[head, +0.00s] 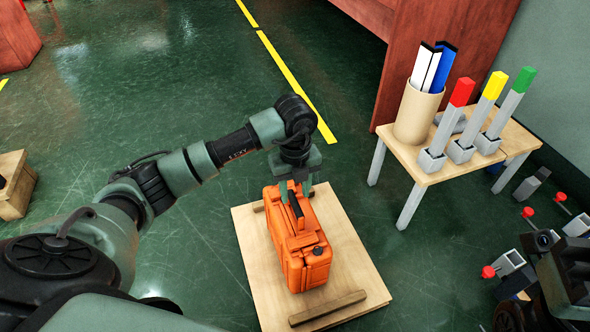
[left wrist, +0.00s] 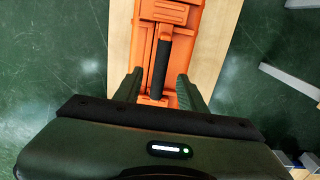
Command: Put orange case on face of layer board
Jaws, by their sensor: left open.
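The orange case (head: 303,249) stands upright on the wooden layer board (head: 353,255), which lies on the green floor. My left gripper (head: 298,190) is at the far end of the case's top, by its black handle (head: 295,208). In the left wrist view, the open fingers of the left gripper (left wrist: 158,90) lie on either side of the black handle (left wrist: 161,64) and the orange case (left wrist: 180,14). I cannot tell whether the fingers touch the case. My right gripper is not clearly in view.
A small table (head: 421,176) at the right holds a beige cup (head: 414,115) and red, yellow and green-topped posts. Grey and red parts (head: 510,262) lie at the lower right. A wooden box (head: 14,190) stands at the left. Floor left of the board is clear.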

